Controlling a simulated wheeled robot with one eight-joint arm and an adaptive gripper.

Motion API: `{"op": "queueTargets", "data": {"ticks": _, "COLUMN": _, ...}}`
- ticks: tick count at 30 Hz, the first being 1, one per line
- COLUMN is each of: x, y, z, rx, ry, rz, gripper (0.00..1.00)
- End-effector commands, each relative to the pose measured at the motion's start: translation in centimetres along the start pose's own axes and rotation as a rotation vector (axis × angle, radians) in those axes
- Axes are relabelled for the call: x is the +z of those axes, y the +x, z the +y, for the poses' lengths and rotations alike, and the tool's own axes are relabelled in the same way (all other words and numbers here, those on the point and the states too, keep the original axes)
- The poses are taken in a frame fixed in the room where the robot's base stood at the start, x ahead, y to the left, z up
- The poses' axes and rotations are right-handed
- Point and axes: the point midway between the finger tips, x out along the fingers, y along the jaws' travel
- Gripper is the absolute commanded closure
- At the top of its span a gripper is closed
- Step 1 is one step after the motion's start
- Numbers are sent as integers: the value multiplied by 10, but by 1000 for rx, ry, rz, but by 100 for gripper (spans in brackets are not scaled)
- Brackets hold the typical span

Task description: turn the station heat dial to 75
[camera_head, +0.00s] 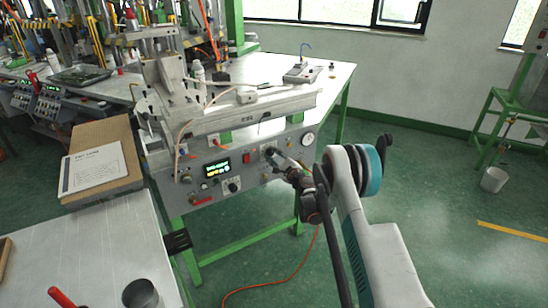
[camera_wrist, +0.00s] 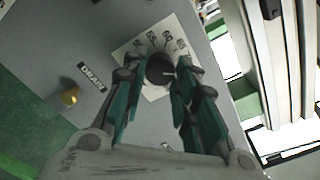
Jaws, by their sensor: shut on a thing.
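The heat dial (camera_wrist: 160,72) is a round dark knob on a white scale plate (camera_wrist: 155,93) on the station's grey front panel. Printed numbers such as 55, 60 and 65 show around its upper side; the higher end is partly behind a finger. I cannot clearly read where the pointer stands. My gripper (camera_wrist: 156,77) is shut on the dial, with one finger on each side. In the head view my gripper (camera_head: 277,158) reaches the panel from the right, right of the display (camera_head: 216,168), and largely hides the dial.
A DRAIN label (camera_wrist: 91,77) and a brass fitting (camera_wrist: 70,97) sit left of the dial in the wrist view. A gauge (camera_head: 308,139) and a small dark knob (camera_head: 232,187) are on the same panel. An orange hose (camera_head: 275,284) lies on the floor.

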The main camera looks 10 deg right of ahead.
Motion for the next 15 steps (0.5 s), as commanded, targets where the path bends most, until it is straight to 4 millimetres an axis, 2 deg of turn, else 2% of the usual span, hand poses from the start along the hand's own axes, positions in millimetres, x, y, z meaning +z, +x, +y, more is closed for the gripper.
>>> {"op": "queueTargets", "data": {"ticks": 6, "x": 0, "y": 0, "z": 1, "rx": 1, "ry": 121, "rz": -1, "gripper": 97}}
{"op": "queueTargets", "data": {"ticks": 15, "x": 0, "y": 0, "z": 1, "rx": 1, "ry": 199, "rz": -1, "gripper": 97}}
